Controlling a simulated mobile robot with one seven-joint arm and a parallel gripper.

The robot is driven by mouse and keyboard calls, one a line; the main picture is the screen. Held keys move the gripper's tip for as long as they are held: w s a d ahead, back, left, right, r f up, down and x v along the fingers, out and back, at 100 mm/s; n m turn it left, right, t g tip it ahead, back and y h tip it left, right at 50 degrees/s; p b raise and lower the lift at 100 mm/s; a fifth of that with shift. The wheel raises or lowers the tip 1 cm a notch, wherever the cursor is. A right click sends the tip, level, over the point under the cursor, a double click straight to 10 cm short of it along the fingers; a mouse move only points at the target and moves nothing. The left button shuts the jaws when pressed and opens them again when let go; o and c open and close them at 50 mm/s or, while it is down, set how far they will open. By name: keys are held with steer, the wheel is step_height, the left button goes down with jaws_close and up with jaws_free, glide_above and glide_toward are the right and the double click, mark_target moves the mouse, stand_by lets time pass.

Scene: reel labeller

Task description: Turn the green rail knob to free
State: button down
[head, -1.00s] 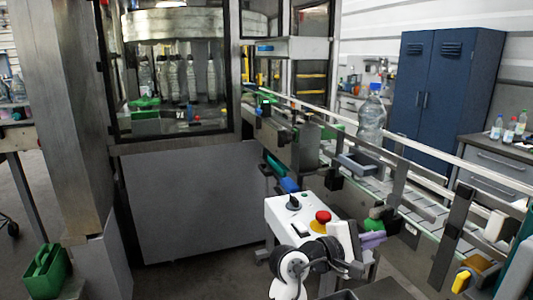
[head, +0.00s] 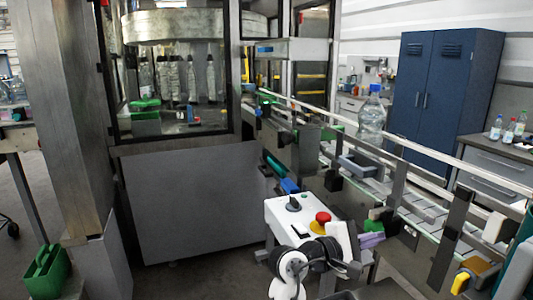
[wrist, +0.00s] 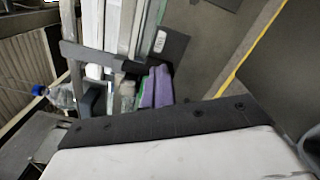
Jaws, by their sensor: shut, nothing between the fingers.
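The green rail knob (head: 374,226) sits on the near side of the conveyor, right of the white control box. My gripper's purple fingers (head: 370,240) are just below and beside it in the head view. In the wrist view the purple fingertips (wrist: 155,88) lie close together, shut with nothing between them. A strip of green (wrist: 141,97) shows along their left side, mostly hidden by the fingers. I cannot tell whether the fingers touch the knob, and its setting cannot be read.
The white control box (head: 296,222) with a red button (head: 322,217) and black selector (head: 293,204) stands left of my fingers. A yellow knob (head: 461,282) is at the lower right. A clear bottle (head: 372,120) stands on the conveyor. A blue cabinet (head: 440,95) is behind.

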steer(key=shift+w+a+r+p, duration=0.15)
steer(key=shift+r+p, duration=0.25)
steer(key=shift+p, duration=0.65)
steer(key=shift+w+r+p, duration=0.15)
steer(key=shift+r+p, duration=0.2)
steer(key=shift+p, duration=0.7)
steer(key=shift+w+a+r+p, duration=0.2)
steer(key=shift+w+r+p, duration=0.25)
steer(key=shift+p, duration=1.15)
steer(key=shift+s+r, duration=0.2)
steer(key=shift+r, duration=0.1)
glide_toward(371, 224)
steer(key=d+r, duration=0.1)
steer(key=s+d+r, duration=0.1)
steer(key=shift+s+d, duration=0.25)
steer(key=shift+d, duration=0.05)
steer(key=d+f+b, duration=0.3)
steer(key=d+b, duration=0.1)
steer(key=d, duration=0.2)
steer(key=shift+w, duration=0.35)
